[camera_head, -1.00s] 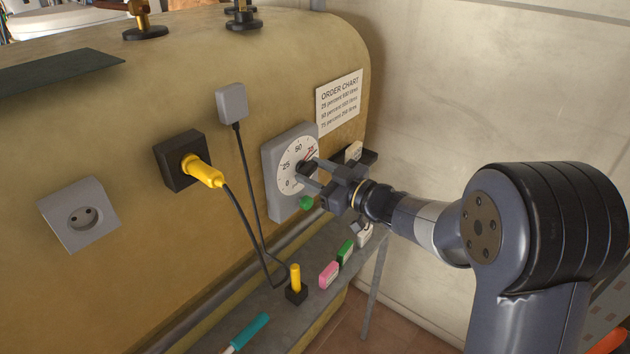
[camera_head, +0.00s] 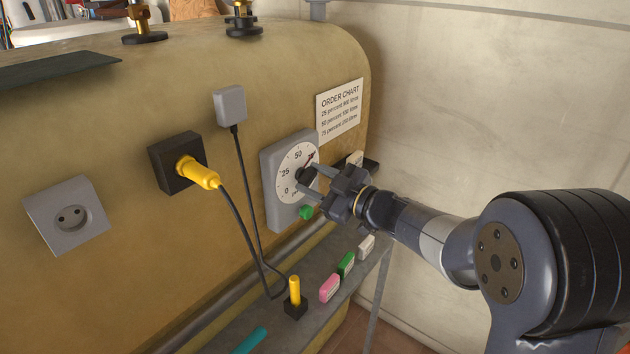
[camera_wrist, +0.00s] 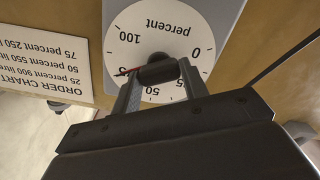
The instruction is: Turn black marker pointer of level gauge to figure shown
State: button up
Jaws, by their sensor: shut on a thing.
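The level gauge (camera_head: 271,160) is a grey plate with a white round dial on the tank's face. Its figures run from 0 through 25 and 50 upward; the wrist view shows the dial (camera_wrist: 150,22) upside down, with 100 at left. My gripper (camera_head: 308,182) is shut on the black centre knob (camera_wrist: 158,70) of the gauge, one finger on each side. A red needle (camera_wrist: 126,71) points to a figure partly hidden by a finger, seemingly 75. The black marker pointer cannot be told clearly from the knob and fingers.
The order chart (camera_head: 339,105) hangs right of the gauge, listing litres for 25, 50 and 75 percent. A yellow plug (camera_head: 198,172) with a cable sits left. Below, a ledge holds pink (camera_head: 329,287) and green (camera_head: 346,263) blocks and a yellow-handled item (camera_head: 294,290).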

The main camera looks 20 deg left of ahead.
jog(key=o, duration=1)
jog(key=b+v, duration=0.1)
jog(key=v, duration=1)
jog(key=shift+b, duration=0.3)
jog(key=shift+a, duration=0.15)
jog(key=p+x, duration=0.1)
jog(key=x, duration=1)
jog(key=shift+r+p, duration=0.1)
jog(key=shift+p, duration=0.3)
jog(key=shift+m, duration=0.4)
jog(key=shift+d, duration=0.2)
